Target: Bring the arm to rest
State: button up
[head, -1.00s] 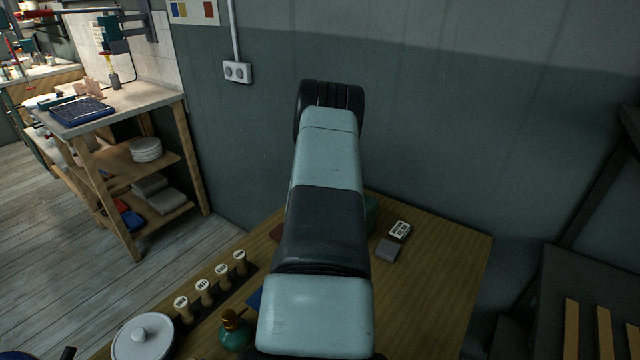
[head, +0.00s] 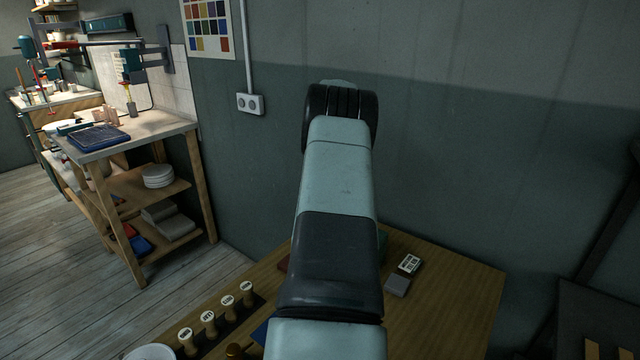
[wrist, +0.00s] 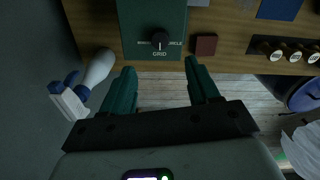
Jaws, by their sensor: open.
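My gripper (wrist: 161,75) is open and empty in the wrist view, its two green fingers wide apart. The wood floor shows between the fingers, beyond the table's edge. A green box (wrist: 152,20) with a black knob and the words GRID and CIRCLE is just past the fingertips in the picture; I see no contact. In the head view my arm stretches away over the wooden table (head: 455,315) and hides the gripper.
Wooden-handled stamps (head: 208,322) stand in a row at the table's left. A small labelled box (head: 409,264) and a grey block (head: 397,285) lie right of my arm. A white-and-blue object (wrist: 68,100) is left of the fingers. A shelved bench (head: 150,190) stands further left.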

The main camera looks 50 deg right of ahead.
jog(key=w+a+r, duration=0.6)
jog(key=a+r, duration=0.5)
jog(key=a, duration=0.2)
jog(key=a+r+m, duration=0.1)
jog(key=a+r, duration=0.4)
jog(key=a, duration=0.3)
jog(key=a+r, duration=0.4)
jog(key=a, duration=0.4)
jog(key=s+a+r+m+t, duration=0.1)
jog(key=s+a+r, duration=0.1)
jog(key=s+a, duration=0.35)
jog(key=s+a+r+t, duration=0.1)
jog(key=s+a+r, duration=0.2)
jog(key=a, duration=0.5)
jog(key=s+a+f+t, duration=0.3)
jog(key=s+a, duration=0.9)
jog(key=s, duration=0.3)
jog(key=shift+t, duration=0.3)
jog(key=shift+w, duration=0.1)
